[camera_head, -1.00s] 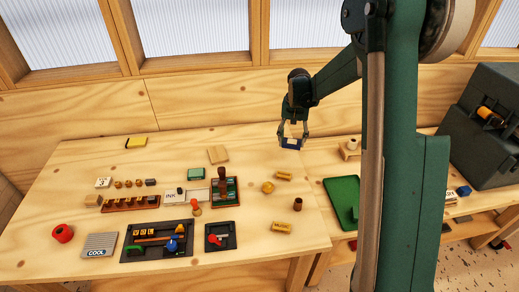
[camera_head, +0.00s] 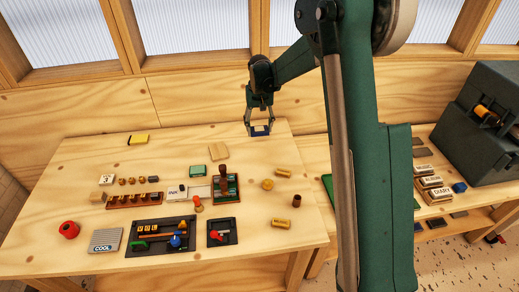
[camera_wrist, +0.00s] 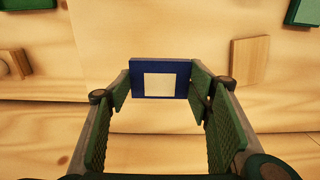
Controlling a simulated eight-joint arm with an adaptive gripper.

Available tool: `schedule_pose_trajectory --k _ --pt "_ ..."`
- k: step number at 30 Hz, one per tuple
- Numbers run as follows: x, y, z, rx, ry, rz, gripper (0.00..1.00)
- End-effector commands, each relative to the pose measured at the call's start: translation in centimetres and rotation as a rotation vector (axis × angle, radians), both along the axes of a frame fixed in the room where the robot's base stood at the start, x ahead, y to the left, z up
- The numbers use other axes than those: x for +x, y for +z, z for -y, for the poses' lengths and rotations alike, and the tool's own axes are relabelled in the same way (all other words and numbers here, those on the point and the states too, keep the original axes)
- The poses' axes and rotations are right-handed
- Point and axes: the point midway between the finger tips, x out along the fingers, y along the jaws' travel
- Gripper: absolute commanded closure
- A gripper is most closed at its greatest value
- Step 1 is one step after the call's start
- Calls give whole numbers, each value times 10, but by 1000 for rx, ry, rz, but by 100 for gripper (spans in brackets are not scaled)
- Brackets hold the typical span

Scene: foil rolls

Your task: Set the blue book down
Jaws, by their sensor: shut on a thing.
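The blue book (camera_head: 260,131) is small, with a pale square on its face. My gripper (camera_head: 259,122) is shut on it near the back right corner of the wooden table (camera_head: 80,190). In the wrist view the book (camera_wrist: 137,79) sits between the green finger pads of my gripper (camera_wrist: 160,82), one pad at each side edge. Its pale square (camera_wrist: 160,84) faces the camera. I cannot tell whether the book touches the tabletop or hangs a little above it.
A wooden block (camera_head: 219,152) lies left of the gripper and also shows in the wrist view (camera_wrist: 249,60). The back wall (camera_head: 200,100) is close behind.

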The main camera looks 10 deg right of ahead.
Motion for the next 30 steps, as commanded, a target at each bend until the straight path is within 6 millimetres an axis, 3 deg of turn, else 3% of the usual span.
schedule_pose_trajectory --k 8,18,30 --pt "0 -14 0 0 -1 0 62" --pt "0 -57 0 0 -1 0 62" --pt "0 -63 0 0 -1 0 62"
